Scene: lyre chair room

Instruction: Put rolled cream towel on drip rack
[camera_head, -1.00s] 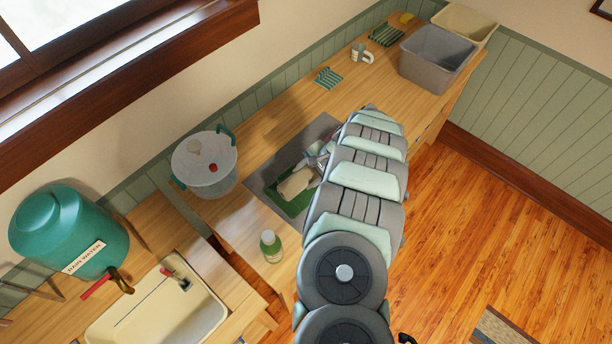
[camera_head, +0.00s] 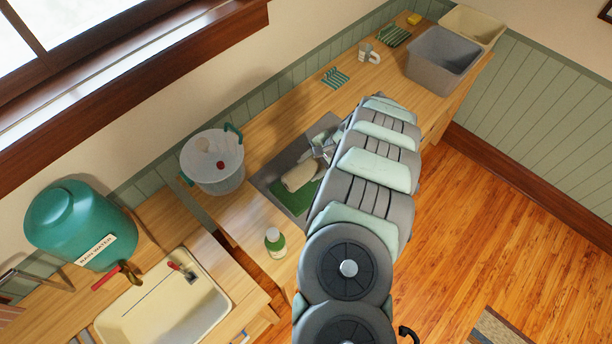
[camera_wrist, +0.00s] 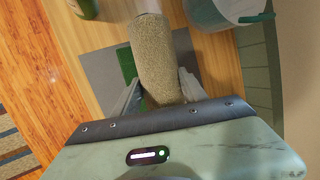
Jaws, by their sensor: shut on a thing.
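The rolled cream towel (camera_head: 299,176) is at the grey mat, partly over the green patch; it also fills the middle of the wrist view (camera_wrist: 156,62). My gripper (camera_head: 321,158) is shut on it, with a finger on each side in the wrist view (camera_wrist: 160,88). The towel's near end is hidden by my gripper. It looks raised a little above the mat, but the height is hard to tell. A slatted thing (camera_head: 9,316), cut off at the left edge, may be the drip rack; I cannot be sure.
A clear bucket (camera_head: 214,170) and a green bottle (camera_head: 275,243) stand near the grey mat (camera_head: 265,181). The sink (camera_head: 165,305) and teal rain water barrel (camera_head: 78,225) are left. A mug (camera_head: 369,54), striped cloths (camera_head: 335,78) and a grey bin (camera_head: 442,60) are at the back right.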

